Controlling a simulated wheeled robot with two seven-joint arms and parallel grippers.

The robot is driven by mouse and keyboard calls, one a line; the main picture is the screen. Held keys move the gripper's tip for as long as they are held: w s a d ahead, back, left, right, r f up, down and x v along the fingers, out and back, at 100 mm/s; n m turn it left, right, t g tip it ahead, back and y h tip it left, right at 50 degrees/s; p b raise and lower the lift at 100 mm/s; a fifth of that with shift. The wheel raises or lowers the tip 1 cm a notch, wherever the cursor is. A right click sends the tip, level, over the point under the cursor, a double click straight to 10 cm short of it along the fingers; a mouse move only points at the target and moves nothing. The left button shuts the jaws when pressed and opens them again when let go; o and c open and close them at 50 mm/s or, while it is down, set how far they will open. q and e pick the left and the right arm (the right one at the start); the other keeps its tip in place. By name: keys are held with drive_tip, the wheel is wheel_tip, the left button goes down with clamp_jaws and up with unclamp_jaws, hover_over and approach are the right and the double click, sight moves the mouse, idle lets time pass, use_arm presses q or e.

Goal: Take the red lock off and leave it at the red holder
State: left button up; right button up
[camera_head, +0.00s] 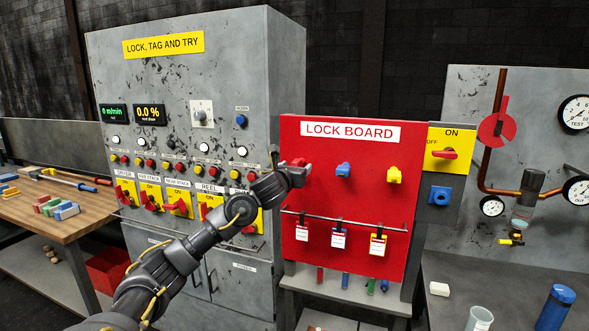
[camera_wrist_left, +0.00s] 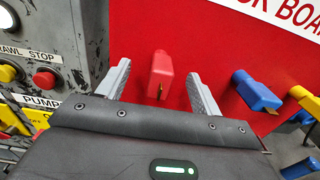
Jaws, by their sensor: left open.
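A red lock (camera_wrist_left: 160,70) is in front of the red lock board, with its brassy key end toward me. In the wrist view my left gripper (camera_wrist_left: 158,78) is open, one finger on each side of the lock, with gaps showing. In the head view the left gripper (camera_head: 291,172) is at the upper left of the red lock board (camera_head: 380,190) and covers most of the red lock (camera_head: 301,162). I cannot tell how the lock is held there. No separate red holder can be made out. My right gripper is not in view.
A blue lock (camera_head: 343,170) and a yellow lock (camera_head: 394,175) are to the right on the board. A rail (camera_head: 350,223) with several tags runs below. The grey cabinet (camera_head: 190,80) with knobs and switches stands close on the left. A wooden bench (camera_head: 75,228) is further left.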

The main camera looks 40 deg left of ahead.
use_arm(q)
drive_tip(key=v, duration=0.7)
idle(0.6)
idle(0.5)
